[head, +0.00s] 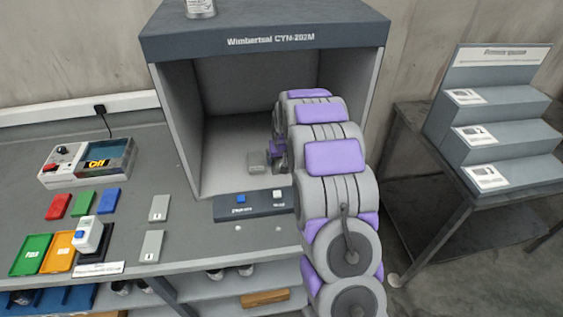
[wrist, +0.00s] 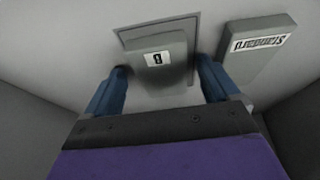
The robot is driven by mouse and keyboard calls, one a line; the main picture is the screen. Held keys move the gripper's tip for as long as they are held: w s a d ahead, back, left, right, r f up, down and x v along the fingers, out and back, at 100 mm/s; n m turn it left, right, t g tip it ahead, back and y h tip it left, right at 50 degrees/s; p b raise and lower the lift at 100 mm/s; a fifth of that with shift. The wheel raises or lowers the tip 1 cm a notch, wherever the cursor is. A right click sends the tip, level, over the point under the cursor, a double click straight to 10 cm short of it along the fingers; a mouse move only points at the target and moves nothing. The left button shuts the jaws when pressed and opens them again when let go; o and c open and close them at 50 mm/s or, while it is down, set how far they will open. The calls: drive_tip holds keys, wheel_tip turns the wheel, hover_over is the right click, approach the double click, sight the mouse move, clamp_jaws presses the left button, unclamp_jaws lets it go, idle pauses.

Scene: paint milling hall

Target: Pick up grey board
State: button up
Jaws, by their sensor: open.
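In the wrist view a grey board (wrist: 150,75) with a white label bearing one dark character lies between my two blue fingers. My gripper (wrist: 163,72) is open, with one finger at each side of this board; I cannot tell whether they touch it. Two more grey boards, an upper one (head: 159,208) and a lower one (head: 152,246), lie on the bench.
The cabinet (head: 172,110) has side walls and a roof around my arm. A button panel (head: 235,210) is at its front. A grey labelled block (wrist: 250,62) is close right of my fingers. Coloured trays and a tester (head: 58,178) are at left; a stepped stand (head: 510,100) is at right.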

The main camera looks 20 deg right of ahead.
drive_tip(key=shift+a, duration=0.1)
drive_tip(key=c, duration=1.2)
